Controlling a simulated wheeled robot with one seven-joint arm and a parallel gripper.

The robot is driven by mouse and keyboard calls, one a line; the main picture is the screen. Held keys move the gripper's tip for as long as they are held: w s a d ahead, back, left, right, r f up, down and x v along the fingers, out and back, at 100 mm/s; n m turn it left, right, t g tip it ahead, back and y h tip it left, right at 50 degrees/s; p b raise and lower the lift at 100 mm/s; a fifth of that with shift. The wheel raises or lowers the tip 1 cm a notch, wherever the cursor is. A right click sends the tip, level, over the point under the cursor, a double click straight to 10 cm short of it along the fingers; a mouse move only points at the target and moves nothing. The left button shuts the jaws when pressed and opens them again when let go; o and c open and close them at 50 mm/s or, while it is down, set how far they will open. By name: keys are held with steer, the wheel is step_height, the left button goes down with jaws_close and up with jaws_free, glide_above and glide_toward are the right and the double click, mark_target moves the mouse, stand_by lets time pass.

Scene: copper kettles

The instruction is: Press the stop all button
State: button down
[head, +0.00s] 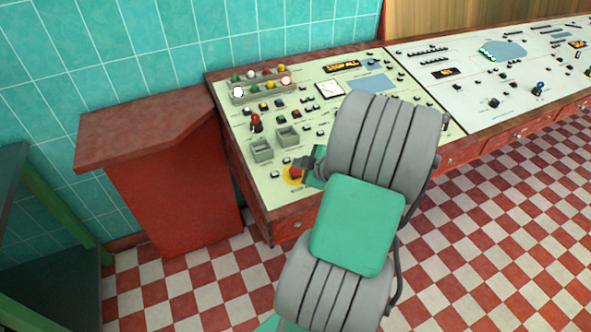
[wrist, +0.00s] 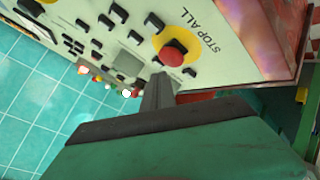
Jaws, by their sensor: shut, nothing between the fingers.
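The stop all button is a red mushroom button (head: 296,171) on a yellow disc near the front left corner of the pale control panel (head: 262,190). In the wrist view the red button (wrist: 172,54) shows with "STOP ALL" printed beside it. My gripper (head: 309,163) is shut and empty. In the head view its tip overlaps the panel just right of the button. In the wrist view the dark fingers (wrist: 158,90) point toward the panel, just below the button in the picture. I cannot tell whether they touch the panel; they look apart from the button.
Two grey boxes (head: 262,150) stand on the panel behind the button. A red lever (head: 255,121) and a row of coloured lamps (head: 262,84) are farther back. A red side counter (head: 150,127) stands left of the desk. The checkered floor in front is clear.

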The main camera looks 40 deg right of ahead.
steer(key=r+p, duration=0.1)
steer(key=r, duration=0.1)
steer(key=s+r, duration=0.1)
steer(key=r, duration=0.1)
steer(key=shift+a+r+p, duration=0.15)
steer(key=shift+r+p, duration=0.15)
steer(key=shift+p, duration=0.1)
steer(key=shift+w, duration=0.1)
stand_by(1.1)
